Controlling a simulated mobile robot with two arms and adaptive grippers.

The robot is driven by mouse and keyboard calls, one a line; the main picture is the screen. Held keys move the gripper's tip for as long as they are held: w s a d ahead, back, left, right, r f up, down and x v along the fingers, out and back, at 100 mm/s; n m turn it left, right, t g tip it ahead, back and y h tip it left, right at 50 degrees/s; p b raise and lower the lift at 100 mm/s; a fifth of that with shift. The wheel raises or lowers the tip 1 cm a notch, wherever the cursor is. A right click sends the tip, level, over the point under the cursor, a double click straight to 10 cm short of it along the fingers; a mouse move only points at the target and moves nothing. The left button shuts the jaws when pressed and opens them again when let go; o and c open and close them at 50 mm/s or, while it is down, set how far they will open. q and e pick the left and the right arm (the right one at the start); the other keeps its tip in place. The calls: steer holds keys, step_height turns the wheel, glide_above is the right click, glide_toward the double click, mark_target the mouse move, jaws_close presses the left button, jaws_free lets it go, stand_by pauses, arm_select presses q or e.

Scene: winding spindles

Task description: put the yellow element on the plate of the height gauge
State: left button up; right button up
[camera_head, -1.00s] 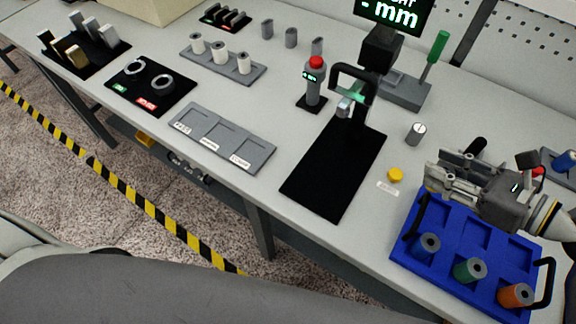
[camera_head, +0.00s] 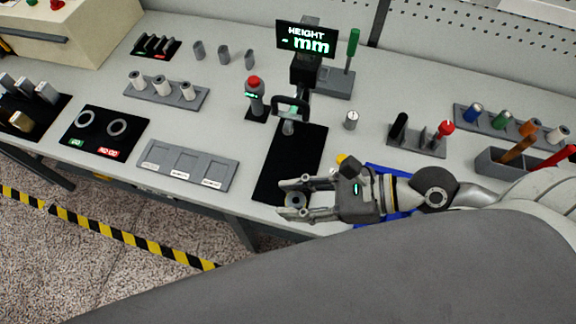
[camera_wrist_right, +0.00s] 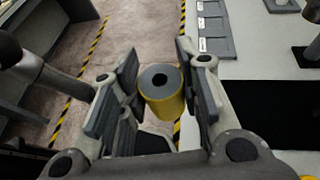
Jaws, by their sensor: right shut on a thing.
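My right gripper (camera_head: 284,199) is shut on the yellow element (camera_wrist_right: 165,92), a yellow cylinder with a grey top and a dark central hole. In the head view the element (camera_head: 295,200) shows as a grey ring between the fingers, over the near end of a black plate (camera_head: 291,158). The height gauge (camera_head: 304,73) stands at the far end of this plate, with its lit "HEIGHT - mm" display (camera_head: 306,39) on top. Its silver probe (camera_head: 288,128) hangs over the plate's far part. The plate's middle is bare. My left gripper is not in view.
A grey three-slot tray (camera_head: 188,163) lies left of the plate. A red-topped device (camera_head: 255,98) stands beside the gauge. A small silver cylinder (camera_head: 351,120) and a yellow button (camera_head: 341,158) are to the right. My right arm partly hides a blue tray (camera_head: 395,170).

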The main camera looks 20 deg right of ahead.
steer(key=w+d+f+b, duration=0.1)
steer(key=w+f+b, duration=0.1)
steer(key=w+f, duration=0.1)
steer(key=w+f+b, duration=0.2)
steer(key=w, duration=0.3)
steer(key=w+d+f+b, duration=0.1)
steer(key=w+f+b, duration=0.2)
steer(key=w, duration=0.1)
steer(key=shift+w+d+f, duration=0.25)
steer(key=shift+d+f, duration=0.05)
steer(key=shift+w+f, duration=0.25)
steer(key=shift+f, duration=0.1)
steer(key=f, duration=0.1)
steer(key=f+p, duration=0.1)
steer(key=f, duration=0.1)
steer(key=shift+w+d, duration=0.1)
steer(key=shift+w, duration=0.1)
steer(key=shift+f, duration=0.35)
